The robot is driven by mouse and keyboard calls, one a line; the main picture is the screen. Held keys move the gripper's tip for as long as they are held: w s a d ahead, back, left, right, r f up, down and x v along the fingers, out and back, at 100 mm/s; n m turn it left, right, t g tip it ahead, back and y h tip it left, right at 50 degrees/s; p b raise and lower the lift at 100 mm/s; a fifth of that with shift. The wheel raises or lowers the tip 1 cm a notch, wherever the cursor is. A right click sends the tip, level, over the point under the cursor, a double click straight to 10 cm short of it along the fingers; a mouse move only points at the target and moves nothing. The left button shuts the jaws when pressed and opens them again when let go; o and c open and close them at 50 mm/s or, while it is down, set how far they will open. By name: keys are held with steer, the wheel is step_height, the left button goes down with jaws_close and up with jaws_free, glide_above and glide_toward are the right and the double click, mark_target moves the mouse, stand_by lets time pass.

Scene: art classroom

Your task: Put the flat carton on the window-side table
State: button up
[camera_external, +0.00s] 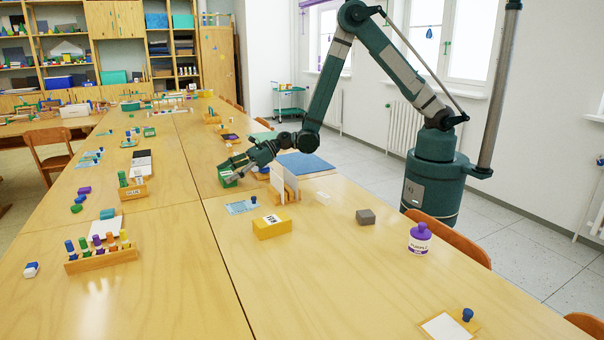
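My gripper (228,173) reaches down to the left over the window-side table (330,265), near its inner edge. A small green box-like thing (226,180) is at its fingertips; whether the fingers touch or hold it is too small to tell. No thing is clearly recognisable as the flat carton. A yellow box (272,227) with a white label lies on the window-side table, nearer the camera than my gripper and apart from it.
A peg rack (102,260) is on the left table. The front middle is clear.

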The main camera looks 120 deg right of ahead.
steer(key=o, duration=0.3)
steer(key=shift+r, duration=0.2)
steer(key=p+v, duration=0.2)
steer(key=v, duration=1)
steer(key=shift+r, duration=0.1)
stand_by(0.5)
